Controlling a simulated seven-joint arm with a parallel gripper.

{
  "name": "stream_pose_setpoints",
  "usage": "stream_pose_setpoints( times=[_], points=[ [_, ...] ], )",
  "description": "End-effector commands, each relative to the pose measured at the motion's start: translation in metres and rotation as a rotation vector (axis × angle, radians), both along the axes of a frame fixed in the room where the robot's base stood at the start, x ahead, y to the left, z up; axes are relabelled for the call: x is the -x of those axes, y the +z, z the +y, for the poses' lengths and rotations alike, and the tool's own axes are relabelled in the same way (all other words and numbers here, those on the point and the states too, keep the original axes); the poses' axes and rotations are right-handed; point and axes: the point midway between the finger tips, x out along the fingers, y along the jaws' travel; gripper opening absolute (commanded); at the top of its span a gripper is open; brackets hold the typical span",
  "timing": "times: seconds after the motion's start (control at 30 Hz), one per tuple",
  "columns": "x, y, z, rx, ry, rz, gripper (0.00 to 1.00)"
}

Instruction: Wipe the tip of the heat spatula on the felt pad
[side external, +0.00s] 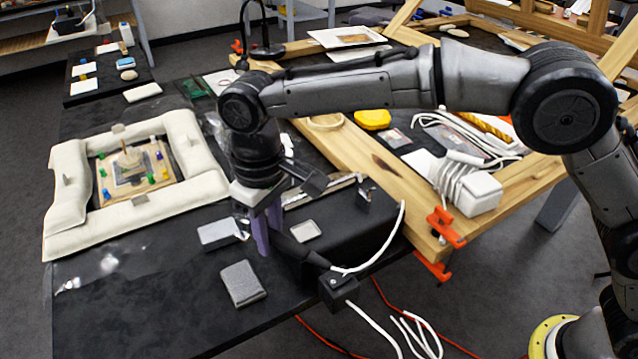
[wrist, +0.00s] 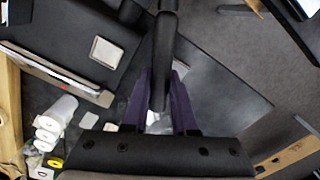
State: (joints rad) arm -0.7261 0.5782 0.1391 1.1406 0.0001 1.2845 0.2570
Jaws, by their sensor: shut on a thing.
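My gripper (side external: 262,236), with purple fingers, is shut on the dark handle of the heat spatula (side external: 288,245) above the black table. In the wrist view the dark handle (wrist: 165,50) runs up from between the purple fingers (wrist: 160,95). The spatula's tip cannot be made out in either view. A thick grey pad (side external: 243,284), which looks like the felt pad, lies flat near the table's front edge, below and left of my gripper in the side view. I cannot tell whether the spatula touches anything.
A black block (side external: 338,291) with a white cord stands at the table's front edge. A small pale square (side external: 306,231) and a light plate (side external: 220,232) lie nearby. A wooden frame (side external: 375,165) lies at right.

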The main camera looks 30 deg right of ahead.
Motion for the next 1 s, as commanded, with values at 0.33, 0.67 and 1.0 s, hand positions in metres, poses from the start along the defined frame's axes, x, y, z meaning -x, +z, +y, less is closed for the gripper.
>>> stream_pose_setpoints(
  times=[0.33,0.67,1.0],
  points=[
    [0.016,-0.031,0.022,0.000,0.055,-0.001,0.00],
    [0.016,-0.031,0.021,-0.001,0.054,-0.002,0.00],
    [0.017,-0.055,0.021,0.000,0.054,0.000,0.00]
  ],
)
